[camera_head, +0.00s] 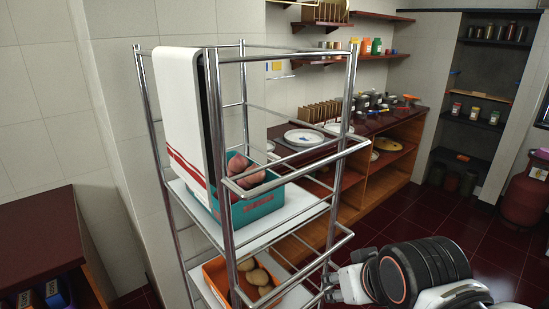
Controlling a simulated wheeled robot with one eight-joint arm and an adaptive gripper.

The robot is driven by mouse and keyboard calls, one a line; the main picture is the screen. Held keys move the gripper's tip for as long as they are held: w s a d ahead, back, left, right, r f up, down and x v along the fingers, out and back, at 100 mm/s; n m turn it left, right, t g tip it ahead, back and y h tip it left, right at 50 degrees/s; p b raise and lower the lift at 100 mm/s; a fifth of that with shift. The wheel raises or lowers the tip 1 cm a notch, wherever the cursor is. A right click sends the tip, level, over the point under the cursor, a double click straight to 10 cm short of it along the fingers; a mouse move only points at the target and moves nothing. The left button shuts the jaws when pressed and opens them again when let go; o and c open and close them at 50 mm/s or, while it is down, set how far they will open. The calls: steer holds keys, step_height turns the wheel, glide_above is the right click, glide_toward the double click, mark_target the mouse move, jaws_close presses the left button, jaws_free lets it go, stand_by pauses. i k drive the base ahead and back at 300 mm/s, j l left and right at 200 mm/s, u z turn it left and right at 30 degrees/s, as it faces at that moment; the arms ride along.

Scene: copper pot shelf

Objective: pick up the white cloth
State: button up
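The white cloth (182,110) hangs over the upper left side of a metal rack. It has red stripes near its lower edge and hangs down beside a teal basket. Its far face is hidden. My gripper (328,288) is at the lower right, beside the rack's right side and well below and to the right of the cloth. It is apart from the cloth. Its fingers are small and partly mixed with the rack's bars in view, so I cannot tell whether they are open or shut.
The metal rack (227,170) has thin posts and rails between my gripper and the cloth. The teal basket (262,204) holds reddish round items; an orange basket (213,275) below holds potatoes. A wooden counter (400,125) with plates stands behind. Red floor (420,217) is clear at right.

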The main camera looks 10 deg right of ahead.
mark_target(269, 160)
steer(key=i+l+z, duration=0.25)
steer(key=l, duration=0.2)
steer(key=i+l+z, duration=0.2)
steer(key=l, duration=0.25)
steer(key=i+l+z, duration=0.1)
steer(key=l+z, duration=0.15)
steer(key=l, duration=0.15)
steer(key=i+l+z, duration=0.2)
steer(key=i+l, duration=0.2)
steer(key=i+l+z, duration=0.25)
steer(key=i, duration=0.4)
steer(key=i+j+u, duration=0.1)
steer(key=i+u, duration=0.65)
steer(key=u, duration=0.2)
steer(key=i+l+u, duration=0.15)
steer(key=i+u, duration=0.75)
steer(key=i+l+u, duration=0.1)
steer(key=i+u, duration=0.4)
steer(key=i+l+u, duration=0.25)
steer(key=u, duration=0.2)
steer(key=i+l+u, duration=0.45)
steer(key=k+j, duration=0.05)
